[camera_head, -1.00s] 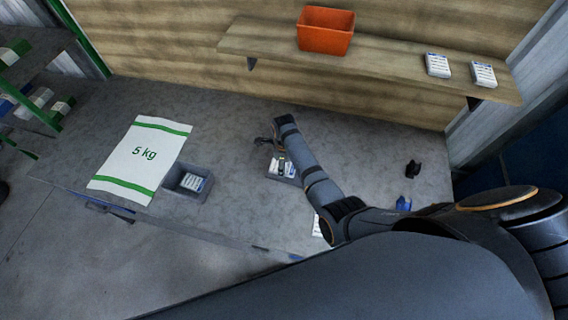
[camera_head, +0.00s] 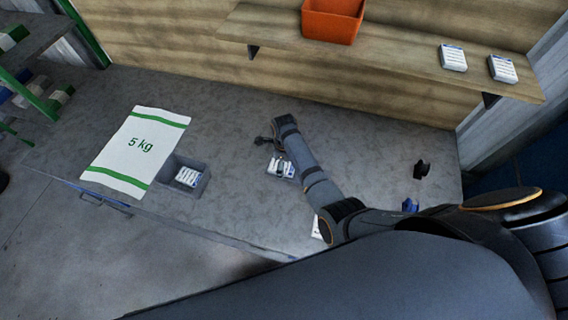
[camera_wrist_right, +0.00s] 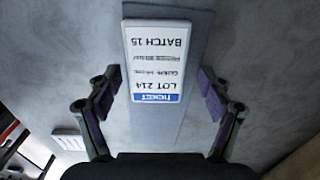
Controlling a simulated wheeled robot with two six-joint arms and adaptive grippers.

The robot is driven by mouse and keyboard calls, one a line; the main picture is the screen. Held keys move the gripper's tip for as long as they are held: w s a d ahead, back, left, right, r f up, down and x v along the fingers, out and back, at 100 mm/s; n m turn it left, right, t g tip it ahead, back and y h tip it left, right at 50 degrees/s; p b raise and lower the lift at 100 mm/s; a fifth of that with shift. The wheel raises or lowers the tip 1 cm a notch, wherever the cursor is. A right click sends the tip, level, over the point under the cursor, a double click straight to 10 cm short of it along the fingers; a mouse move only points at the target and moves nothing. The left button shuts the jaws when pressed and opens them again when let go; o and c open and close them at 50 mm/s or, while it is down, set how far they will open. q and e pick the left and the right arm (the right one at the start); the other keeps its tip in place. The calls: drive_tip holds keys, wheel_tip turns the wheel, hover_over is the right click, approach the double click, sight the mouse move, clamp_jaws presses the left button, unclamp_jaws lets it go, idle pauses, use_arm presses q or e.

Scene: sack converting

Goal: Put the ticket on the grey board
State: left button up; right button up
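The ticket (camera_wrist_right: 157,60), a white card with a blue band reading "LOT 214, BATCH 15", lies over the grey board (camera_wrist_right: 196,42) in the right wrist view. It runs along the board and sits toward its left side. My right gripper (camera_wrist_right: 160,85) is open, with one finger on each side of the ticket's blue end and a gap to both. In the head view the ticket (camera_head: 281,168) shows on the bench below the right gripper (camera_head: 272,147); the board there is mostly hidden. My left gripper is out of view.
A 5 kg sack (camera_head: 137,150) lies on the bench (camera_head: 235,170) beside a grey bin (camera_head: 203,183) with cards. An orange bin (camera_head: 332,20) and two card stacks stand on the shelf (camera_head: 400,60). Small black (camera_head: 421,169) and blue (camera_head: 410,205) objects lie at right.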

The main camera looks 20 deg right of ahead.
drive_tip(key=shift+a+r, duration=0.1)
drive_tip(key=shift+r, duration=0.2)
wheel_tip(320, 180, up, 7)
drive_tip(key=p, duration=0.7)
drive_tip(key=shift+f, duration=0.1)
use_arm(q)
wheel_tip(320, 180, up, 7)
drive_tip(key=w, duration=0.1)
use_arm(e)
drive_tip(key=shift+r, duration=2.6)
